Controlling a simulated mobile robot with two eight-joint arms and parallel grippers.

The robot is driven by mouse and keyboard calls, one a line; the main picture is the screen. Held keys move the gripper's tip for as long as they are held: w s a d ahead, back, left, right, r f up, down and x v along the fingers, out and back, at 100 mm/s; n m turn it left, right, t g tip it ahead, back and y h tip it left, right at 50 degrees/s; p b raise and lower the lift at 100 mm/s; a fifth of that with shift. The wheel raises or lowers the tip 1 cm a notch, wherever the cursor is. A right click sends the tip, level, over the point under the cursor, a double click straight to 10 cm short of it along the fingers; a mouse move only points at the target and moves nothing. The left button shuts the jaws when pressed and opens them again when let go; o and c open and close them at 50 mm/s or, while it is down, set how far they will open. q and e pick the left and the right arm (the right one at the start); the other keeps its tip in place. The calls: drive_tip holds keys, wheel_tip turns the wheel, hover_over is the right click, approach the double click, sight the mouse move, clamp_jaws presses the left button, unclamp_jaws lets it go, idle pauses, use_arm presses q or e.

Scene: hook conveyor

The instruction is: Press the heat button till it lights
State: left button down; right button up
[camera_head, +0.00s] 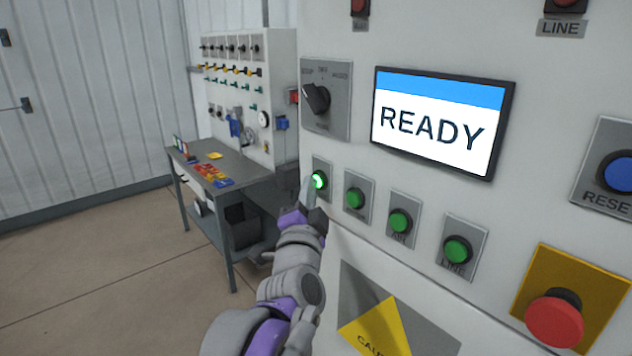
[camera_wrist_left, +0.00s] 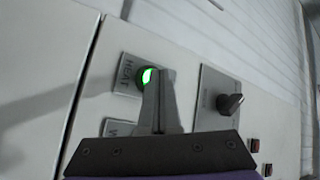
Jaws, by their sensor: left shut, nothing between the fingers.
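The heat button (camera_head: 320,180) is the leftmost in a row of green buttons on the light grey panel, and it glows bright green. In the left wrist view the lit button (camera_wrist_left: 149,77) sits on a plate marked HEAT, partly hidden by my fingers. My left gripper (camera_head: 308,183) is shut and empty, its fingertips at the heat button. In the left wrist view the closed fingers (camera_wrist_left: 160,80) overlap the button's right part. I cannot tell whether they touch it. My right gripper is not in view.
Dark green buttons (camera_head: 355,198) continue to the right. A rotary switch (camera_head: 317,98) is above, beside a screen (camera_head: 440,120) reading READY. A red mushroom button (camera_head: 555,318) and a blue reset button (camera_head: 618,172) are at right. A workbench (camera_head: 232,170) stands behind left.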

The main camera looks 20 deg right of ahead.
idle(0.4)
use_arm(q)
drive_tip(key=shift+s+a, duration=0.3)
drive_tip(key=shift+a, duration=0.45)
drive_tip(key=a, duration=0.1)
drive_tip(key=s+a+p, duration=0.1)
drive_tip(key=a, duration=0.2)
drive_tip(key=shift+s+a, duration=0.3)
drive_tip(key=shift+a, duration=0.05)
idle(0.5)
